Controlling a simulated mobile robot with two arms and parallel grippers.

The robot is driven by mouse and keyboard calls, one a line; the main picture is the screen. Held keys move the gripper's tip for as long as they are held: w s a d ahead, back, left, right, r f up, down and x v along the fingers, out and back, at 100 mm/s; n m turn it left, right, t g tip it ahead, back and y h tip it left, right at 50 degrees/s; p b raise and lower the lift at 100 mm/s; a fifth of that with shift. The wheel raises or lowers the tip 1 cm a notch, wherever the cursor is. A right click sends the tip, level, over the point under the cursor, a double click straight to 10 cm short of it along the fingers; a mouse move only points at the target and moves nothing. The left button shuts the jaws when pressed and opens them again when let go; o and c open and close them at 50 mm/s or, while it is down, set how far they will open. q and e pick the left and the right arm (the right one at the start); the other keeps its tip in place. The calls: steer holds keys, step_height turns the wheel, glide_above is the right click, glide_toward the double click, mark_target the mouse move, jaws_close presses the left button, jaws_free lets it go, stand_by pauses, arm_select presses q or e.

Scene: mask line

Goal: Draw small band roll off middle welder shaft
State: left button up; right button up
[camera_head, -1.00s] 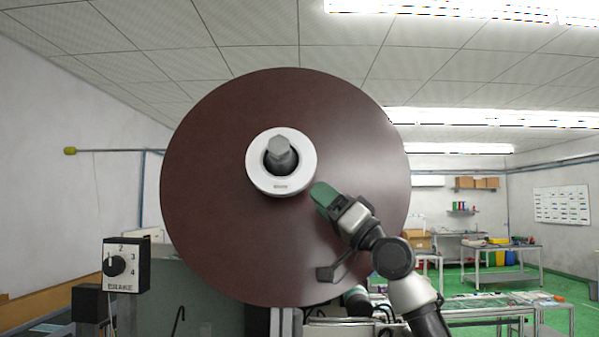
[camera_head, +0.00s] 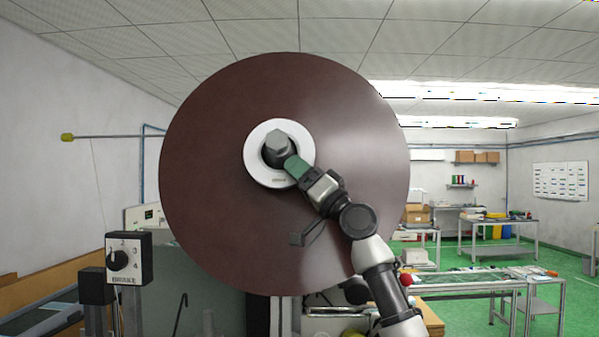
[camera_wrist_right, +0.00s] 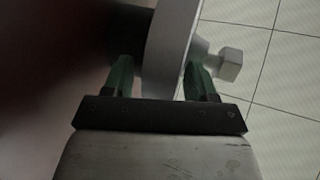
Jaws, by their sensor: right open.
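The small band roll (camera_head: 264,176) is a white ring around the grey welder shaft (camera_head: 277,139), in front of a large dark brown disc (camera_head: 225,230). My right gripper (camera_head: 292,165) is at the roll's lower right, with a green finger across its front face. In the right wrist view the white roll (camera_wrist_right: 167,50) stands edge-on between my two green fingers (camera_wrist_right: 158,72), one on each side. The gripper is open around the rim; whether either finger touches the roll is unclear. The shaft's end (camera_wrist_right: 230,66) sticks out to the right there. My left gripper is out of view.
A brake dial box (camera_head: 129,258) stands at the lower left. A thin horizontal rod with a yellow tip (camera_head: 67,137) is at the far left. Workbenches (camera_head: 490,280) stand at the right behind. The space in front of the disc looks clear apart from my arm.

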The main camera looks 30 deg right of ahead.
mark_target(288, 157)
steer(key=shift+c, duration=0.4)
steer(key=shift+s+a, duration=0.1)
steer(key=shift+s, duration=0.05)
steer(key=c, duration=0.6)
steer(key=shift+r, duration=0.1)
steer(key=shift+s+r, duration=0.1)
steer(key=shift+r, duration=0.1)
steer(key=shift+s, duration=0.1)
steer(key=shift+s+a+r, duration=0.1)
steer(key=shift+s+a, duration=0.1)
steer(key=shift+s, duration=0.15)
steer(key=shift+c, duration=1.4)
steer(key=shift+s+a+r+p, duration=0.1)
steer(key=shift+s+a+p, duration=0.05)
steer(key=shift+s+p, duration=0.15)
jaws_close()
steer(key=shift+s+a+r, duration=0.1)
steer(key=shift+s+a, duration=0.25)
steer(key=shift+a, duration=0.05)
